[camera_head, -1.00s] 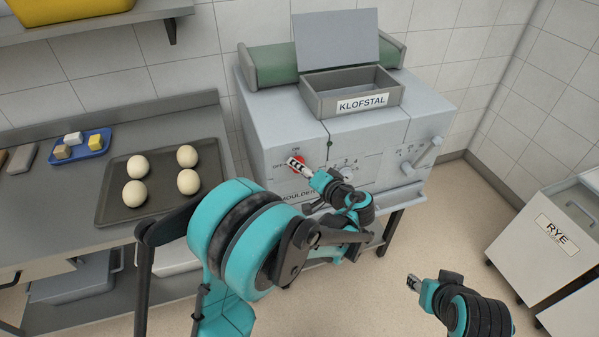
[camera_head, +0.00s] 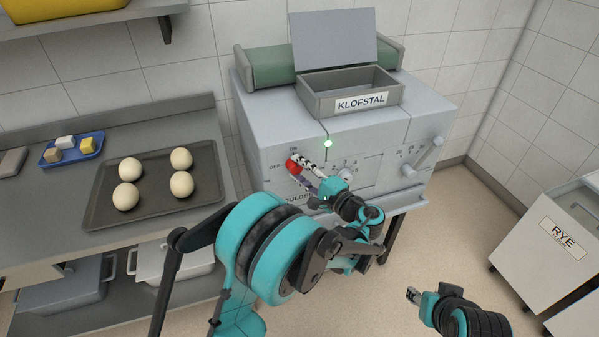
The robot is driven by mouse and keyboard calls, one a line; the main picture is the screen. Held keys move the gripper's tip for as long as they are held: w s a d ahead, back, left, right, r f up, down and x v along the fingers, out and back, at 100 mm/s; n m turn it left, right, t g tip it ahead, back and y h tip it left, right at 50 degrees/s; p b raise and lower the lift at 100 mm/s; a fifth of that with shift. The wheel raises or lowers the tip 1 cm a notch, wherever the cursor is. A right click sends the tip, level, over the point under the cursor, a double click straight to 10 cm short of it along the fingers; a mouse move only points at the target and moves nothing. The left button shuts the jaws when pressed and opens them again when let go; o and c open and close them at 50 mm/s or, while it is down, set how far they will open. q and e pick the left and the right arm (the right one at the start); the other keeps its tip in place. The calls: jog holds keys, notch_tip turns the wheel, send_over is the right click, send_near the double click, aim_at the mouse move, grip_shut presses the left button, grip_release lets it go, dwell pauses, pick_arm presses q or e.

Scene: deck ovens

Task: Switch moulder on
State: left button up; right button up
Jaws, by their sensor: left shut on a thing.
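The moulder (camera_head: 262,150) is a grey machine with a "KLOFSTAL" hopper on top. Its red switch knob (camera_head: 292,166) is on the front left, by the ON and OFF marks. My left gripper (camera_head: 299,170) is shut on the red knob, one finger above the other, and hides part of it and the lettering.
A dark tray (camera_head: 150,208) with several dough balls and a blue tray (camera_head: 52,159) of small blocks lie on the bench at left. Another dial (camera_head: 346,174) and a side lever (camera_head: 428,154) are on the moulder. A "RYE" bin (camera_head: 545,259) stands at right.

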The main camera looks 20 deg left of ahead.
pick_arm(q)
jog(key=shift+s+f, duration=0.1)
jog(key=shift+f, duration=0.1)
dwell(0.4)
jog(key=o, duration=1.1)
jog(key=shift+m, duration=0.3)
jog(key=shift+c, duration=0.2)
jog(key=v, duration=1.2)
